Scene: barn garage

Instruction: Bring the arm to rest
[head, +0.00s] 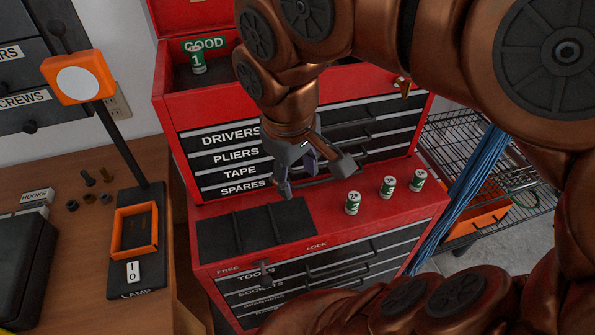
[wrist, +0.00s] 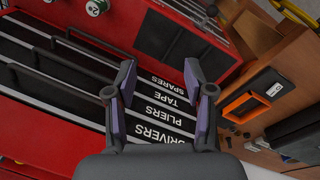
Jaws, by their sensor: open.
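My gripper (head: 296,172) hangs in front of the red tool chest's (head: 190,115) labelled drawers, above the black mat (head: 228,236) on the ledge of the lower cabinet. Its jaws are open with nothing between them. In the wrist view my gripper (wrist: 160,100) shows two spread purple-padded fingers, with the SPARES, TAPE, PLIERS and DRIVERS labels behind. My copper-coloured arm reaches in from the upper right of the head view, bent, and hides part of the chest.
Three green-and-white cans (head: 388,186) stand on the red ledge right of the gripper. Another can marked 1 (head: 197,60) stands in the top tray by the GOOD sign. A workbench (head: 85,250) with an orange lamp (head: 78,78) is at left. A wire rack (head: 490,160) is at right.

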